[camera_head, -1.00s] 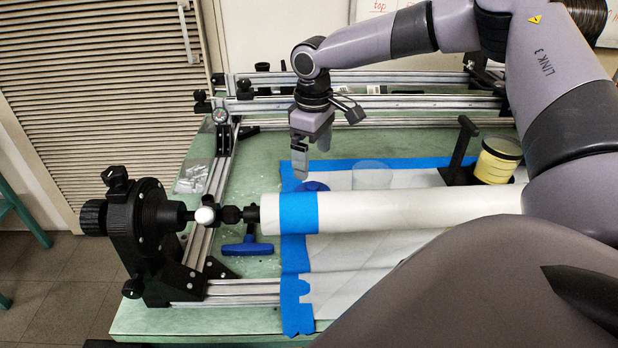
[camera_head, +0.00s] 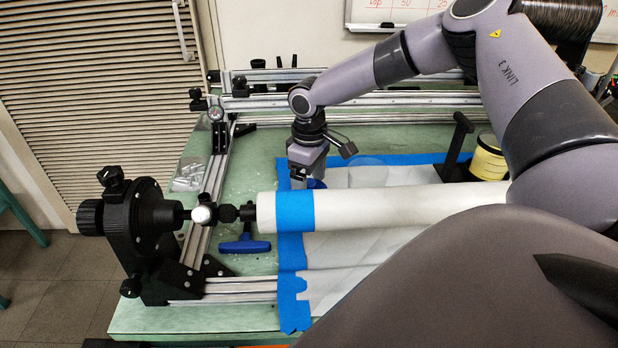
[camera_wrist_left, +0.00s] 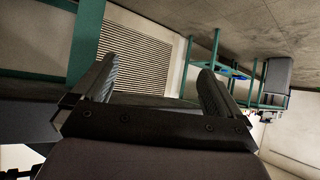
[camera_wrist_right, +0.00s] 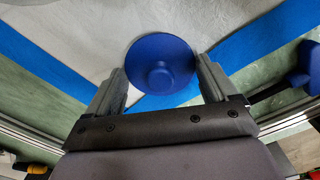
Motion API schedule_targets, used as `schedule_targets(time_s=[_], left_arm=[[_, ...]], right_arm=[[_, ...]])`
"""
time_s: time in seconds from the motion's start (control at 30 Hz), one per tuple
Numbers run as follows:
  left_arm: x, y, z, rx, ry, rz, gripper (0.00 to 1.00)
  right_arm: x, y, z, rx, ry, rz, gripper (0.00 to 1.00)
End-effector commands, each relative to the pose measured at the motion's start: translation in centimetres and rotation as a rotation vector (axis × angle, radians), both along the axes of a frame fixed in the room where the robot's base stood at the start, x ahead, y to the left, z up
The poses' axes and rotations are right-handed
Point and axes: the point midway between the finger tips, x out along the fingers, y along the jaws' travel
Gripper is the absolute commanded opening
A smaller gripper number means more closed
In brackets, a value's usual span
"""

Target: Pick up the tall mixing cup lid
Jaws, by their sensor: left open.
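The mixing cup lid is a blue round disc (camera_wrist_right: 160,62) with a raised knob, lying on the white sheet near the blue tape in the right wrist view. In the head view only a bit of the blue lid (camera_head: 317,184) shows behind the white tube. My right gripper (camera_head: 300,181) points down at it, fingertips partly hidden by the tube. In the right wrist view its two fingers stand apart on either side of the lid. A clear cup (camera_head: 368,172) stands to the right of it. My left gripper (camera_wrist_left: 157,72) is open and empty, away from the table.
A long white tube (camera_head: 400,205) on a black spindle (camera_head: 145,218) crosses in front of the lid. A blue-handled tool (camera_head: 244,246) lies left of the tape. A yellow roll (camera_head: 488,158) and black bracket (camera_head: 457,148) stand at right. Metal rails (camera_head: 360,103) run behind.

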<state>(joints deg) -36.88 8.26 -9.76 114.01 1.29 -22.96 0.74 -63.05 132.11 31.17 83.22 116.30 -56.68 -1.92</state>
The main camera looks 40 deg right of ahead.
Motion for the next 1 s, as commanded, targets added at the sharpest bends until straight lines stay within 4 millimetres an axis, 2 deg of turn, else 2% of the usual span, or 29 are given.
schedule_targets(time_s=[0.03, 0.07, 0.1, 0.47, 0.63, 0.77, 0.87, 1.0], left_arm=[[0.0, 0.0, 0.0, 0.0, 0.0, 0.0, 1.0], [0.0, 0.0, 0.0, 0.0, 0.0, 0.0, 1.0], [0.0, 0.0, 0.0, 0.0, 0.0, 0.0, 1.0], [0.0, 0.0, 0.0, 0.0, 0.001, 0.0, 1.0], [0.0, 0.0, 0.0, 0.0, 0.001, 0.0, 1.0], [0.0, 0.0, 0.1, 0.001, 0.001, -0.001, 1.0], [0.0, 0.0, 0.2, 0.001, 0.001, -0.001, 1.0], [0.0, 0.0, 0.4, 0.002, -0.003, 0.0, 1.0]], right_arm=[[0.0, 0.0, 0.0, 0.0, 0.0, 0.0, 0.67], [0.0, 0.0, 0.0, 0.0, 0.0, 0.001, 0.58], [0.0, 0.0, 0.0, 0.0, 0.0, 0.001, 0.57], [0.0, 0.0, 0.2, 0.0, -0.001, 0.001, 0.56], [0.1, 0.0, 1.2, 0.0, -0.001, 0.001, 0.56], [0.1, 0.0, 3.1, 0.0, -0.004, 0.001, 0.56], [0.2, 0.0, 5.5, 0.001, -0.007, 0.0, 0.56], [0.1, 0.0, 9.7, 0.002, -0.008, 0.0, 0.56]])
